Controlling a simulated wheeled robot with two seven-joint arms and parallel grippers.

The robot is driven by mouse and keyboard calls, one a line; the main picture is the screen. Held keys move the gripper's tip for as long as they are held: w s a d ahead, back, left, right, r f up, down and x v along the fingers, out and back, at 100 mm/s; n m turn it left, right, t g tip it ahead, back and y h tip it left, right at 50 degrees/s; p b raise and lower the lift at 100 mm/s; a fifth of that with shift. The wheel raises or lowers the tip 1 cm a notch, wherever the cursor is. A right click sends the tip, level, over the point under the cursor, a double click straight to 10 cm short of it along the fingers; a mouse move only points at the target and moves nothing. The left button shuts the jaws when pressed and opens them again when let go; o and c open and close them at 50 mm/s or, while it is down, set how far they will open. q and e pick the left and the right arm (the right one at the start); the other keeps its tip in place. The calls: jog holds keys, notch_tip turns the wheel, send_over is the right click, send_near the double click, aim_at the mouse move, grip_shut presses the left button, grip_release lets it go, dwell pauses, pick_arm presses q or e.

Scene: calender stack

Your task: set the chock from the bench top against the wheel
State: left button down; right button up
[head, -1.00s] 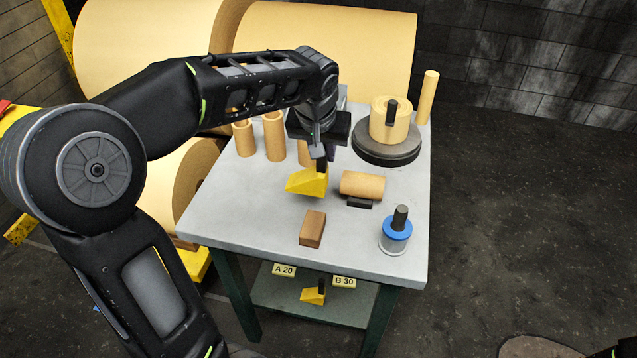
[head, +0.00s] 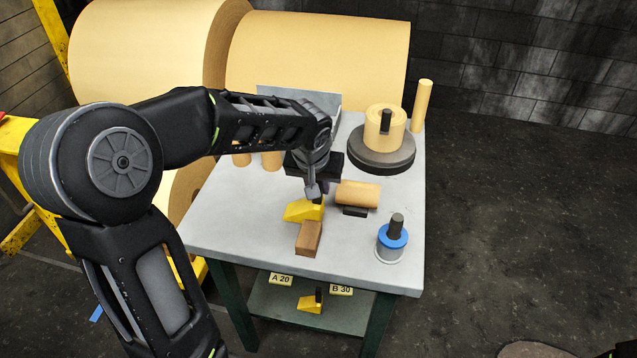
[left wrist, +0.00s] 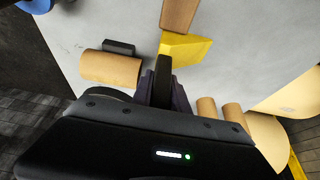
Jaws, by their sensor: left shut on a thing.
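The yellow wedge chock (head: 298,211) is over the bench top, beside the far end of a brown block (head: 309,238). I cannot tell if the two touch or if the chock rests on the top. My left gripper (head: 313,193) is shut on the chock's dark upright grip, above it. In the left wrist view the chock (left wrist: 188,47) is just beyond the fingertips (left wrist: 163,68). A second yellow chock (head: 310,305) is on the lower shelf between tags A 20 and B 30. I cannot make out a wheel for certain. My right gripper is out of view.
On the grey bench top (head: 240,225) lie a tan roll (head: 358,194) by a black block, a blue-collared pot (head: 391,245), and a tan coil on a dark disc (head: 382,158). Large tan rolls (head: 320,55) stand behind. The left front of the top is clear.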

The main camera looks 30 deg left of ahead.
pick_arm(q)
jog(key=shift+f, duration=0.2)
jog(key=c, duration=1.3)
grip_release()
jog(key=shift+r, duration=0.1)
jog(key=shift+r, duration=0.1)
jog(key=shift+r, duration=0.15)
jog(key=v, duration=1.1)
jog(key=shift+s+d+r+b, duration=0.15)
jog(key=shift+s+r+b, duration=0.05)
jog(key=shift+r+b, duration=0.15)
jog(key=shift+o, duration=0.5)
